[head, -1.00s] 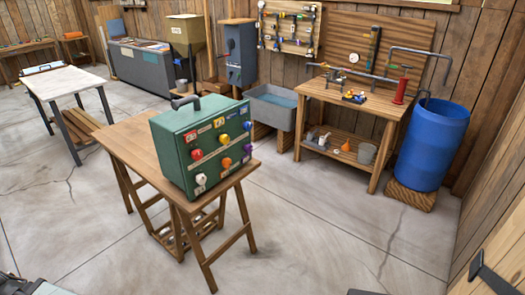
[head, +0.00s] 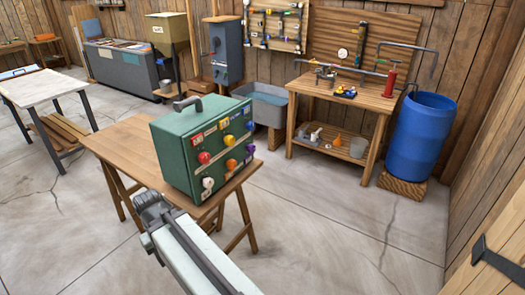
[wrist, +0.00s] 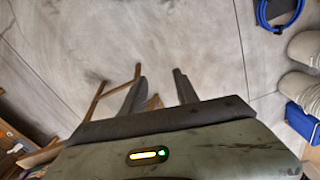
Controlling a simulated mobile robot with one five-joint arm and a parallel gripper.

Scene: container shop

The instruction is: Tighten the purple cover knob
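The purple cover knob (head: 251,148) is on the front of a green box (head: 172,152) that stands on a wooden trestle table (head: 125,139). The knob is out of the wrist view.
The box also has red (head: 204,157), white (head: 207,183) and yellow (head: 228,140) knobs close by. A workbench (head: 335,96) and a blue barrel (head: 420,140) stand behind. A blue cable (wrist: 279,14) and a pair of shoes (wrist: 305,48) show at right in the wrist view.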

